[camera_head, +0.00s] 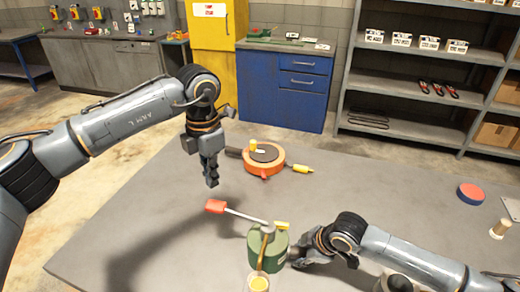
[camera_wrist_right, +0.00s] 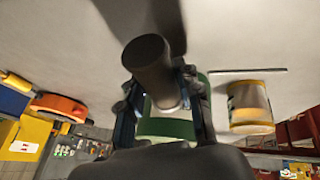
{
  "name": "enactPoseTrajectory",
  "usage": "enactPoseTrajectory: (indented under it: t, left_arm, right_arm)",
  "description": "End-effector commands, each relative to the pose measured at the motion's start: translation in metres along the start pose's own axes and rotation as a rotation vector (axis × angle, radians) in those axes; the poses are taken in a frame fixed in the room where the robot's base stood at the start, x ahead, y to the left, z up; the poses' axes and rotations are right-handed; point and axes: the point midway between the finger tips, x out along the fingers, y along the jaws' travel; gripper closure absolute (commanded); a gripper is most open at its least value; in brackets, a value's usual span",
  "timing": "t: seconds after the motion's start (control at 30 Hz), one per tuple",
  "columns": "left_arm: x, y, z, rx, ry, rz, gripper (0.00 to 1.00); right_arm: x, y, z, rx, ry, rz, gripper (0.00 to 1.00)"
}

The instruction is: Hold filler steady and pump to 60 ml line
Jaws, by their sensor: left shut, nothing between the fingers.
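The green filler (camera_head: 262,249) stands on the grey table at lower centre. Its metal pump lever reaches left to a red grip (camera_head: 215,206). A tube runs from its top down to a clear cup with yellow liquid (camera_head: 258,284), which also shows in the right wrist view (camera_wrist_right: 250,105); its level marks are too small to read. My right gripper (camera_head: 294,256) is at the filler's right side, its fingers closed about it; in the wrist view a dark cylinder partly hides the grip. My left gripper (camera_head: 212,183) is shut and empty, pointing down above and behind the red grip.
An orange round device (camera_head: 264,159) with a yellow-tipped handle lies behind the filler. A red and blue disc (camera_head: 471,194) and a spool (camera_head: 499,229) are at the right. The table left of the filler is clear.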

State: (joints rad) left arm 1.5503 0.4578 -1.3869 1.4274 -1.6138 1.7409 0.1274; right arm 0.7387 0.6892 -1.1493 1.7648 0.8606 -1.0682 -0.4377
Motion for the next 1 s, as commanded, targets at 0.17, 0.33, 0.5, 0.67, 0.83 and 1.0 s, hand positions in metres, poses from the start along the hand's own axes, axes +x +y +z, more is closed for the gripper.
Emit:
enactPoseTrajectory:
  t: [0.17, 0.33, 0.5, 0.67, 0.83, 1.0]
  left_arm:
    - [0.0, 0.0, 0.0, 0.0, 0.0, 0.0, 1.0]
    - [0.001, 0.0, 0.0, 0.0, 0.0, 0.0, 1.0]
    - [0.0, 0.0, 0.0, 0.0, 0.0, 0.0, 1.0]
    - [0.0, 0.0, 0.0, 0.0, 0.0, 0.0, 1.0]
    - [0.001, 0.0, 0.0, 0.0, 0.0, 0.0, 1.0]
    - [0.001, 0.0, 0.0, 0.0, 0.0, 0.0, 1.0]
  right_arm:
    - [0.0, 0.0, 0.0, 0.0, 0.0, 0.0, 0.44]
    - [0.0, 0.0, 0.0, 0.0, 0.0, 0.0, 0.44]
    - [-0.011, 0.001, 0.0, 0.0, 0.002, 0.002, 0.44]
    - [-0.041, 0.001, 0.0, -0.002, 0.001, 0.003, 0.44]
    - [-0.078, 0.002, 0.0, -0.001, 0.001, 0.004, 0.44]
    - [-0.105, 0.001, 0.0, -0.001, 0.0, 0.002, 0.44]
